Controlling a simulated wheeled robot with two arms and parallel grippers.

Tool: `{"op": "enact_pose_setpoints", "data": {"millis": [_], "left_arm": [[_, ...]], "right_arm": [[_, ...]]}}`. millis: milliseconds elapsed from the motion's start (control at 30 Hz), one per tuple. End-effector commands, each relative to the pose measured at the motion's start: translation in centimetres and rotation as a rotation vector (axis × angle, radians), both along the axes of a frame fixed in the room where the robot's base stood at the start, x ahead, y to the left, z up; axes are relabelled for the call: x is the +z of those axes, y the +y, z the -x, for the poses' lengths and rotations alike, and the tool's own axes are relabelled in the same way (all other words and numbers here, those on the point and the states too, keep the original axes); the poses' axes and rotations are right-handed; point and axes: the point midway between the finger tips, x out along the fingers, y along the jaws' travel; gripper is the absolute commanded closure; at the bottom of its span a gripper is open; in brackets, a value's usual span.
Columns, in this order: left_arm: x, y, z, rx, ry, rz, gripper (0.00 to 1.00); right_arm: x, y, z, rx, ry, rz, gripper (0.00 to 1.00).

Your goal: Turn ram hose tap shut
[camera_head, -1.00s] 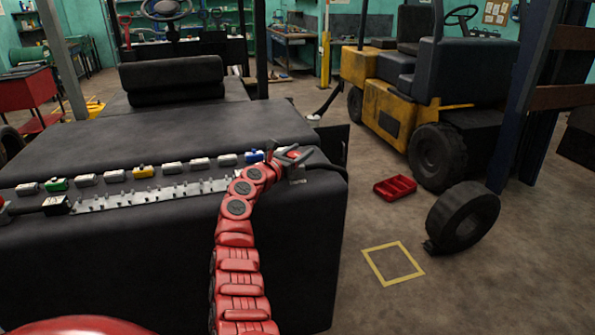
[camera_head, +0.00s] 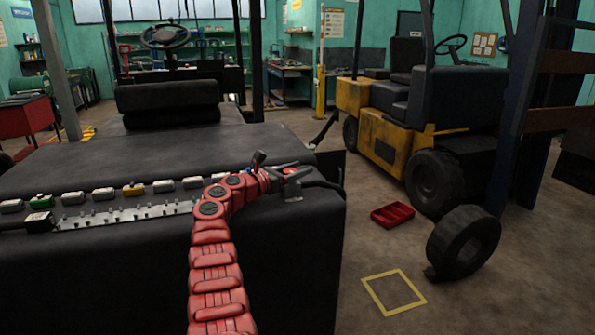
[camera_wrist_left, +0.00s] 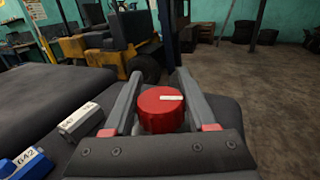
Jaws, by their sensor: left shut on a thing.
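A round red tap knob (camera_wrist_left: 160,117) with a small white label sits between my left gripper's fingers in the left wrist view. The label is too small to read. My left gripper (camera_wrist_left: 160,85) is shut on the knob, with a finger on each side. In the head view my left gripper (camera_head: 292,174) is at the right end of the row on the dark bench-like body (camera_head: 270,235). A black hose (camera_head: 325,184) runs off to the right from beside the gripper. My right gripper is not in view.
Several small coloured blocks with white tags, including a green one (camera_head: 40,200) and a yellow one (camera_head: 133,189), stand behind a pale toothed strip (camera_head: 120,214). A blue block (camera_wrist_left: 20,165) lies left of the gripper. A yellow forklift (camera_head: 390,125) and red tray (camera_head: 393,214) stand right.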

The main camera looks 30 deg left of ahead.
Motion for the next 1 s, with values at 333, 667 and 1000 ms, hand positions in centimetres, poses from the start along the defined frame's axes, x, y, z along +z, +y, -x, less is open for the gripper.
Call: {"op": "enact_pose_setpoints", "data": {"millis": [333,667,1000], "left_arm": [[-0.2,-0.1,0.0,-0.001,0.003,0.0,0.13],[-0.1,0.4,0.7,0.004,-0.001,-0.001,0.13],[-0.7,2.5,7.5,0.006,0.004,-0.007,0.13]], "right_arm": [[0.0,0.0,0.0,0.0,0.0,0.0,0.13],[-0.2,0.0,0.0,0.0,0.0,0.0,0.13],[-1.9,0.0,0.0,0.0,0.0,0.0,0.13]]}}
